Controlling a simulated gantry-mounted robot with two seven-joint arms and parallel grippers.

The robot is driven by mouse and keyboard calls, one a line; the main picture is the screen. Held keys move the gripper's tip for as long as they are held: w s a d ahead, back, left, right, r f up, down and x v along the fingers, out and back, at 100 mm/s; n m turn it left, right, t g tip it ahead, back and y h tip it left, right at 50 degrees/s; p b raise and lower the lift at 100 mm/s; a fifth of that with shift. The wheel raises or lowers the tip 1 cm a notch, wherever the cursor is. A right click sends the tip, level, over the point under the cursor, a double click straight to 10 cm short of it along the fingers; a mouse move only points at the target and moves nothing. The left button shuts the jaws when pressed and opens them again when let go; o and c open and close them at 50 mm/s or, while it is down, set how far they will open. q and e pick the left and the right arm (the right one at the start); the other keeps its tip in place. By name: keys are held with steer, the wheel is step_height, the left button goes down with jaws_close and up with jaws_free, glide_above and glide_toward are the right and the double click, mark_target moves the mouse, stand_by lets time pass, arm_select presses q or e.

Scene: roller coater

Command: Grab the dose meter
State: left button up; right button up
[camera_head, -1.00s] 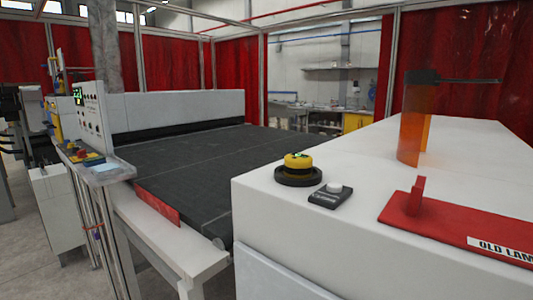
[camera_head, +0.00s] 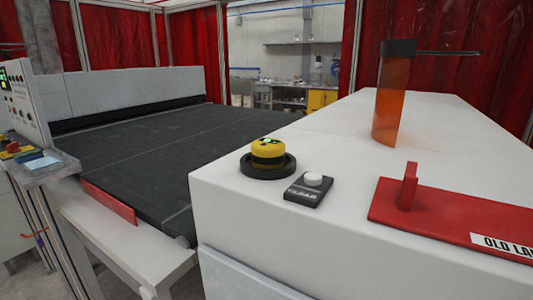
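A round yellow device with a black band (camera_head: 267,150), which looks like the dose meter, sits in a black round base (camera_head: 267,168). A small green marking or display shows on its top. It is near the front left corner of the white cabinet top (camera_head: 330,140). Just right of it, apart from it, lies a small dark box with a white round button (camera_head: 308,188), lettered "CLEAR". Neither of my grippers is in view.
A red plate with an upright handle (camera_head: 440,212), labelled "OLD LAM…", lies to the right. An orange translucent curved piece with a dark clamp (camera_head: 388,105) stands behind. A dark conveyor belt (camera_head: 150,145) and control panel (camera_head: 22,105) are left.

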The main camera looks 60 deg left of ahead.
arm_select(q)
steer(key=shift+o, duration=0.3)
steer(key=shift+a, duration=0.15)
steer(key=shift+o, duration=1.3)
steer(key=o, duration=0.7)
